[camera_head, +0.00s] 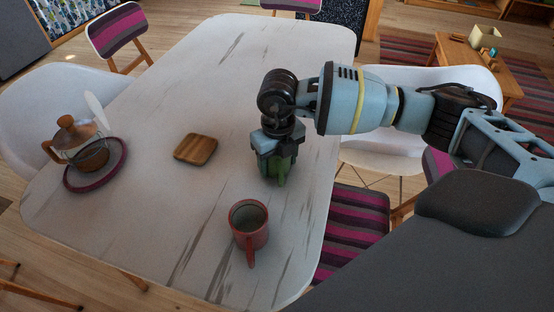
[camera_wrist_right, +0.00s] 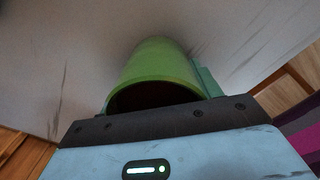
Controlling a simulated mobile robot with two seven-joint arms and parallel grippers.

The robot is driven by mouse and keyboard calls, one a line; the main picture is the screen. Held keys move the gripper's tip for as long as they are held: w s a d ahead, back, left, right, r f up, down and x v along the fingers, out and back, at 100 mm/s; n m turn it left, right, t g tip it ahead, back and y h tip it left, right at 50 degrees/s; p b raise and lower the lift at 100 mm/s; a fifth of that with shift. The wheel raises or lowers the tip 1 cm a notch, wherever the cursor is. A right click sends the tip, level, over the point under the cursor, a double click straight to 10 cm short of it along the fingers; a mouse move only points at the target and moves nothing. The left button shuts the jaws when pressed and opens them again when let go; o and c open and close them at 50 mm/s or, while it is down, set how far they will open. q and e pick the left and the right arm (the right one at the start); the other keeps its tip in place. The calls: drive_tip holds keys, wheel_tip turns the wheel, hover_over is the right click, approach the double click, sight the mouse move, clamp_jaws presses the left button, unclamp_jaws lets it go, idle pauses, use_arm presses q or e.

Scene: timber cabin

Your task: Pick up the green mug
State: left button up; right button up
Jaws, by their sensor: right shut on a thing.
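The green mug (camera_head: 277,170) is near the middle right of the white table, under my right gripper (camera_head: 279,150). In the right wrist view the green mug (camera_wrist_right: 158,70) shows its rim and outer wall, close up between the gripper's fingers. My right gripper is shut on the mug, from above. Its fingers hide much of the mug in the head view. I cannot tell whether the mug's base touches the table. My left gripper is not in view.
A red mug (camera_head: 249,224) stands nearer on the white table (camera_head: 170,220). A square wooden coaster (camera_head: 196,149) lies left of the gripper. A glass pot (camera_head: 84,146) stands on a purple round mat (camera_head: 118,166) at the far left. Chairs surround the table.

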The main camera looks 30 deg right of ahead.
drive_tip(key=shift+r, duration=0.2)
drive_tip(key=shift+r, duration=4.75)
drive_tip(key=shift+r, duration=0.1)
